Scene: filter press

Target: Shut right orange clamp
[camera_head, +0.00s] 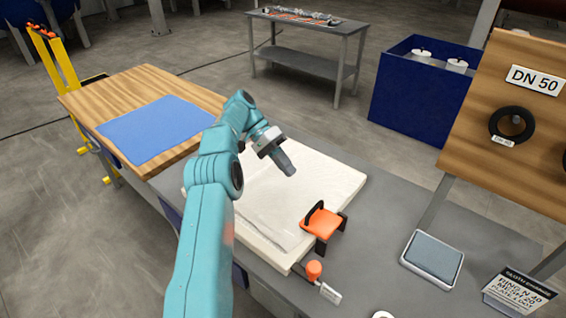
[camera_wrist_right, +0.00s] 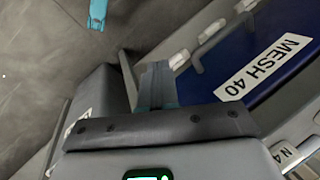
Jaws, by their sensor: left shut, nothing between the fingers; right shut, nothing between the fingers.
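An orange clamp (camera_head: 322,223) with black arms sits at the right edge of a white cloth-covered plate (camera_head: 330,178) in the head view. One black arm stands up at its left, another shows at its right. Whether it is open or shut I cannot tell. My left gripper (camera_head: 285,164) is shut and empty, above the plate, up and left of the clamp and apart from it. My right gripper (camera_wrist_right: 158,84) shows only in the right wrist view, shut and empty. No clamp shows there.
An orange knob (camera_head: 314,270) with a white tag is at the plate's front corner. A grey pad (camera_head: 432,257) and a sign (camera_head: 520,291) lie right. A blue cloth (camera_head: 158,130) is on the left table. A MESH 40 label (camera_wrist_right: 262,66) is near my right gripper.

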